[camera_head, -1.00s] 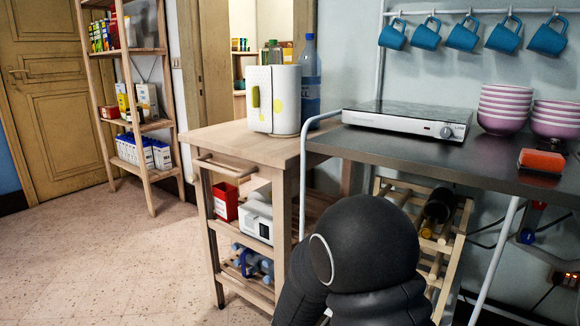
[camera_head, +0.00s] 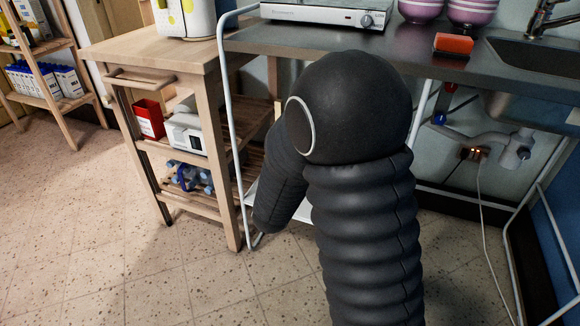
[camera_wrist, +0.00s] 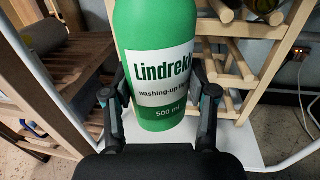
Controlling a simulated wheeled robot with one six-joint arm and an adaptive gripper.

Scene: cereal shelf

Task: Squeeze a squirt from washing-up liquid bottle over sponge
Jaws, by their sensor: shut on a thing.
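The washing-up liquid bottle (camera_wrist: 161,55) is green with a white label and fills the middle of the wrist view. It looks upright there; its top is cut off by the picture edge. My gripper (camera_wrist: 165,108) is shut on it, with one finger on each side of the lower label. In the head view the bottle and my gripper are hidden behind my dark arm. The sponge (camera_head: 453,44) is an orange-red and dark block on the dark counter (camera_head: 405,62), left of the sink. The bottle is away from the sponge, below counter height.
A wooden trolley (camera_head: 160,60) with shelves stands at left. A hotplate (camera_head: 330,10) and pink bowls (camera_head: 468,10) stand on the counter behind the sponge. The sink (camera_head: 530,55) is at right. White frame legs, a pipe and a cable are below. Floor at front left is free.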

